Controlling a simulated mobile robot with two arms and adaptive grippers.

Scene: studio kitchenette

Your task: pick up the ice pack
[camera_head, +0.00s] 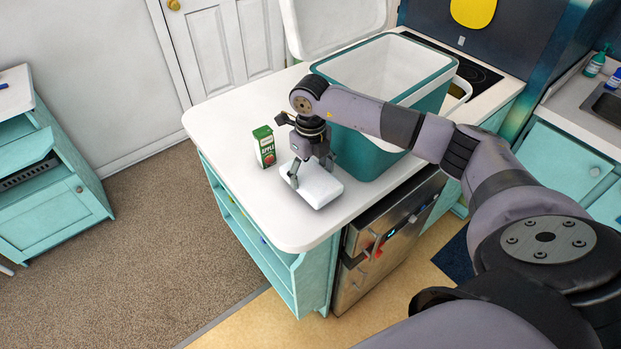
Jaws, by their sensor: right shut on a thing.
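The ice pack (318,188) is a white, rounded block on the white counter (226,120), near its front edge. My right gripper (310,176) points down over it, with its fingers shut on the ice pack. The pack appears to rest on the counter or just above it; I cannot tell which. The gripper hides part of its top and far side. My left gripper is not in view.
A green and white apple juice carton (264,147) stands left of the ice pack. A large teal and white cooler (402,97) stands open behind it, close to my right arm. The counter's left part is clear. A stove (478,74) lies at the back.

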